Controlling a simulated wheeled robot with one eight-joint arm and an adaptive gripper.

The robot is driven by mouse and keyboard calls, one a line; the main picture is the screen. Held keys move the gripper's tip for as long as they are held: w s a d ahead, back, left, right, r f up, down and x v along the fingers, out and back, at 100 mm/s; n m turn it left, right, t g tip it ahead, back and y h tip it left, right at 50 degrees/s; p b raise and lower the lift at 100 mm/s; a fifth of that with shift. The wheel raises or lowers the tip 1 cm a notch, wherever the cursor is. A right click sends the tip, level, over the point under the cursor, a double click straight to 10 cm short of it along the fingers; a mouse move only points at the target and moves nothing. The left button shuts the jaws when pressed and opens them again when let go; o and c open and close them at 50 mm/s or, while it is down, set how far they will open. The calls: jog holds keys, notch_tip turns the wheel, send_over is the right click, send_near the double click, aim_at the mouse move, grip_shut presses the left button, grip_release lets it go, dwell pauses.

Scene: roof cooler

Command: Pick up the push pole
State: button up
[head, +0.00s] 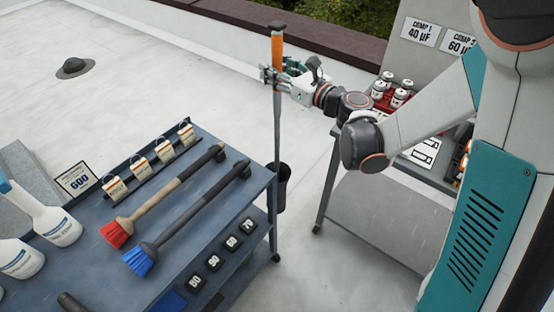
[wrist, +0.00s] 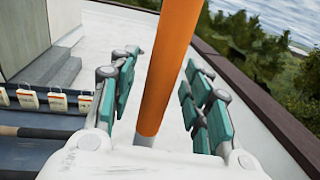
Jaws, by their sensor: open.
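The push pole (head: 277,110) stands upright at the cart's right side, with an orange grip at the top and a grey shaft below. Its lower end goes into a dark holder (head: 282,186) on the side of the cart. My gripper (head: 272,77) is at the pole near the lower part of the orange grip. In the wrist view the orange part of the pole (wrist: 172,70) passes between the teal finger pads of my gripper (wrist: 160,95). There is a gap on both sides of the pole, so the fingers are open around it.
The blue-grey cart (head: 225,215) carries a red brush (head: 165,195), a blue brush (head: 190,215), spray bottles (head: 50,220) and tagged items (head: 162,149). A second table (head: 400,205) with a red rack of cans (head: 391,91) stands to the right. A parapet (head: 300,40) runs behind.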

grip_shut()
notch_tip(320, 180, up, 28)
jog(key=p, duration=0.8)
